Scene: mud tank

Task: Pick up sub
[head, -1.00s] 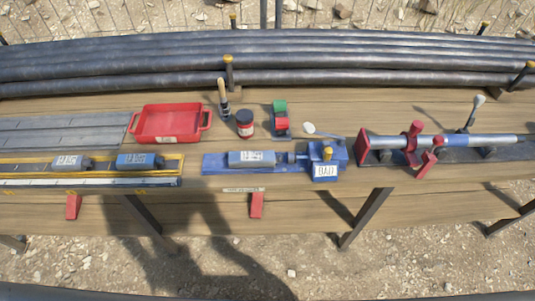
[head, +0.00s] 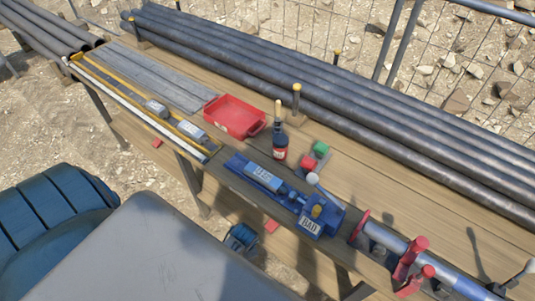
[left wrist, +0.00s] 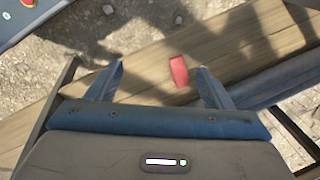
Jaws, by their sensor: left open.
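Several short grey-blue cylindrical pieces that may be subs lie on the bench in the head view. Two more, a near sub (head: 191,130) and a far sub (head: 156,108), lie in the yellow-edged tray (head: 118,92). In the left wrist view my left gripper (left wrist: 159,84) is open and empty, with a red piece beyond its fingers. In the head view it appears beside the bench's front edge, lower than the subs. My right gripper is not in view.
A red tray (head: 235,116), a dark bottle (head: 280,140) and a red-green block (head: 314,156) stand behind the vise. Long dark pipes (head: 340,90) line the back. A red-handled pipe clamp (head: 408,258) is at the right.

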